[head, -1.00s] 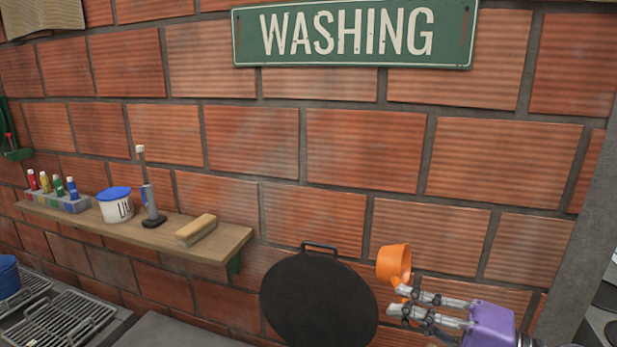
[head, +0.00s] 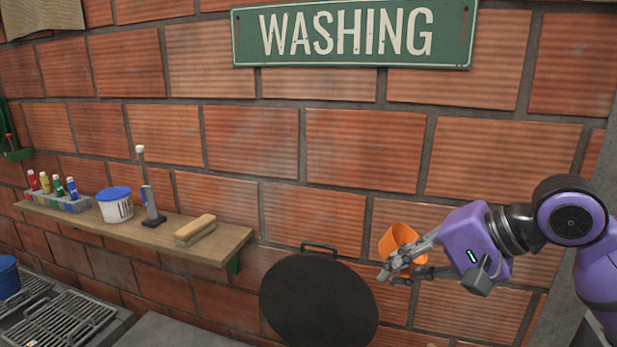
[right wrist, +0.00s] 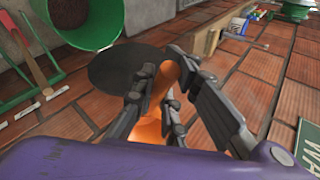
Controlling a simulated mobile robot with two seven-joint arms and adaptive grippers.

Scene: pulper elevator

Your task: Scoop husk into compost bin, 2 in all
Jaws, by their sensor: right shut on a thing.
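My right gripper (head: 405,268) is shut on an orange scoop (head: 397,240), in front of the brick wall in the head view. The scoop's cup is tilted and partly hidden behind the fingers; I cannot see whether it holds husk. In the right wrist view the fingers (right wrist: 160,100) close around the scoop's orange handle (right wrist: 163,78). A green round container (right wrist: 100,35) with dark brown matter inside shows at the upper left of that view, apart from the gripper. I cannot tell whether it is the compost bin. My left gripper is out of view.
A black round lid-like disc (head: 318,300) with a top handle stands just left of the scoop. A wooden shelf (head: 215,241) on the wall holds a brush (head: 195,230), a white tub (head: 116,208) and several small bottles. Metal racks (head: 65,322) lie at lower left.

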